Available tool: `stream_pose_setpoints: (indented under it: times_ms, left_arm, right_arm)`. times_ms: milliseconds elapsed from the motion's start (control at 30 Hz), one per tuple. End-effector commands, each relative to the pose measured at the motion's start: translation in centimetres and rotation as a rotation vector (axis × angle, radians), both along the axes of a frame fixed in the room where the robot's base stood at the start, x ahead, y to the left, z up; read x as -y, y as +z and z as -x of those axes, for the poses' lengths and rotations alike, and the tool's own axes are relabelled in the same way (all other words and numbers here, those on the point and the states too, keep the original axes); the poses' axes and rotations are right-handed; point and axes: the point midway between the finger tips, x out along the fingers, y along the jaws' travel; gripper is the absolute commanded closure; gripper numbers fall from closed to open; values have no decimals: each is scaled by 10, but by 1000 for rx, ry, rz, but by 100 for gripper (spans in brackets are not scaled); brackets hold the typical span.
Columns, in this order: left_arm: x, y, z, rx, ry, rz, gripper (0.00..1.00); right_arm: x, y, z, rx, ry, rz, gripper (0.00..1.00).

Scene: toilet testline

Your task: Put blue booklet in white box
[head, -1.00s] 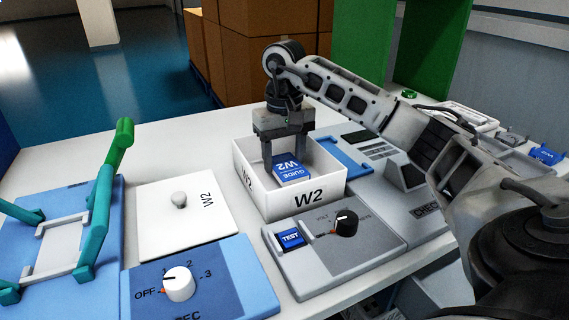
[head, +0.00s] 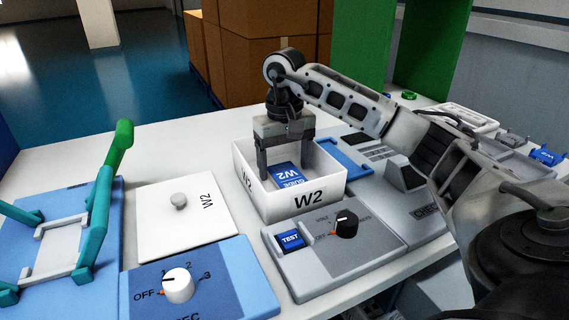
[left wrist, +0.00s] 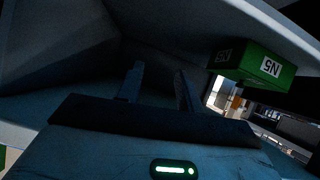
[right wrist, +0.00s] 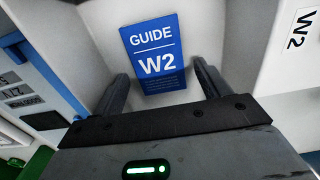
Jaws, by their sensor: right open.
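The blue booklet (head: 289,174), marked GUIDE W2, lies inside the white box (head: 277,204) labelled W2. In the right wrist view the booklet (right wrist: 153,56) is beyond the fingertips, flat on the box floor. My right gripper (head: 285,165) points down over the box, its fingers open on either side of the booklet and apart from it. In the right wrist view the open fingers (right wrist: 163,85) hold nothing. My left gripper (left wrist: 160,78) shows only in the left wrist view, its fingers apart and empty, in a dark space.
A white W2 panel (head: 185,236) with a knob stands left of the box. A blue dial panel (head: 225,280) and a grey TEST panel (head: 345,265) lie in front. A teal handle frame (head: 100,205) rises at left.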

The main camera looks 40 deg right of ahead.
Motion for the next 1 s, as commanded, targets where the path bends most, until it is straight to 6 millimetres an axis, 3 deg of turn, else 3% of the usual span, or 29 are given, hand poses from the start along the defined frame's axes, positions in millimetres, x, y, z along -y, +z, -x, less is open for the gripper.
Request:
stream_pose_setpoints:
  times_ms: [300,500,733,1000]
  left_arm:
    - [-6,28,4,31,17,-6,64]
    - [-9,41,6,27,24,-5,64]
    - [-9,31,9,-5,26,-8,64]
    - [-8,35,2,13,30,-1,64]
  right_arm:
    - [0,72,-1,7,0,-1,24]
    - [0,105,-1,3,0,0,24]
    - [0,116,-1,1,0,-1,24]
    - [0,115,0,1,0,-1,24]
